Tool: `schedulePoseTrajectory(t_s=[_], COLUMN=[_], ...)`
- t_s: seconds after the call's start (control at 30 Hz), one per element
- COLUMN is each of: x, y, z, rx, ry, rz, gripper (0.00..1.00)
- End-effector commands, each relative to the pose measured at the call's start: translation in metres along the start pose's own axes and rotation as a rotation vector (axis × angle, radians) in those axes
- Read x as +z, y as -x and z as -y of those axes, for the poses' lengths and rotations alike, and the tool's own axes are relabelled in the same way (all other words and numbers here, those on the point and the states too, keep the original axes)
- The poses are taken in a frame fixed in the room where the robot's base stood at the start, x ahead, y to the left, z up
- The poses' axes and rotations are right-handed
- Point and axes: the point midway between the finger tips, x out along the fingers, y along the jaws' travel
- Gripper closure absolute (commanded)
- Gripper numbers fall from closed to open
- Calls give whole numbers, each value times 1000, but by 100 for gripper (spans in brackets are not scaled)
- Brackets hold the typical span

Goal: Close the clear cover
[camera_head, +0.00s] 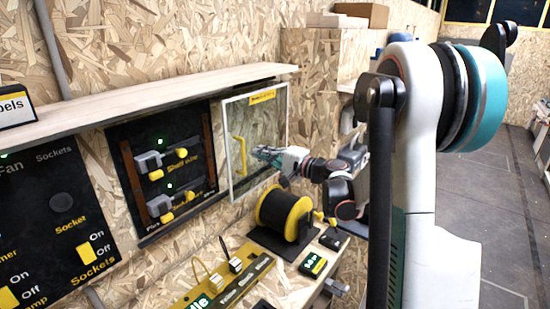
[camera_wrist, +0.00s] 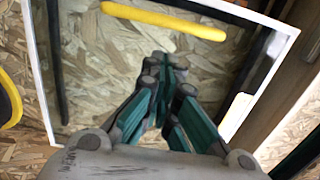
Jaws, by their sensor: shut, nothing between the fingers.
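The clear cover (camera_head: 257,117) is a see-through panel in a white frame. It stands swung open to the right of the black panel (camera_head: 168,165) with grey switches and yellow tags. A yellow handle (camera_head: 240,155) is on the cover's left side. In the wrist view the cover (camera_wrist: 222,65) spans most of the picture, with its yellow handle (camera_wrist: 165,20) at the top. My gripper (camera_head: 262,152) is in front of the cover, to the right of the handle. In the wrist view my gripper (camera_wrist: 168,62) is shut and empty, its tips below the handle. I cannot tell whether it touches the cover.
A cable spool (camera_head: 284,212) with yellow rims stands on the bench below the cover. A wooden shelf (camera_head: 150,97) runs above the panels. A yellow board (camera_head: 215,285) with cables lies at the front. The floor (camera_head: 490,200) at the right is open.

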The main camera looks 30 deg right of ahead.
Motion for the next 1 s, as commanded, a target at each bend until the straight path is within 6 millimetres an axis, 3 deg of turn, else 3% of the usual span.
schedulePoseTrajectory(t_s=[0.2,0.73,0.87,1.0], x=[16,25,43,78], y=[-4,-4,-6,-7], z=[0,1,1,1], rx=[0,0,0,0], ry=[0,0,0,0], rz=[0,1,2,5], gripper=[100,100,100,100])
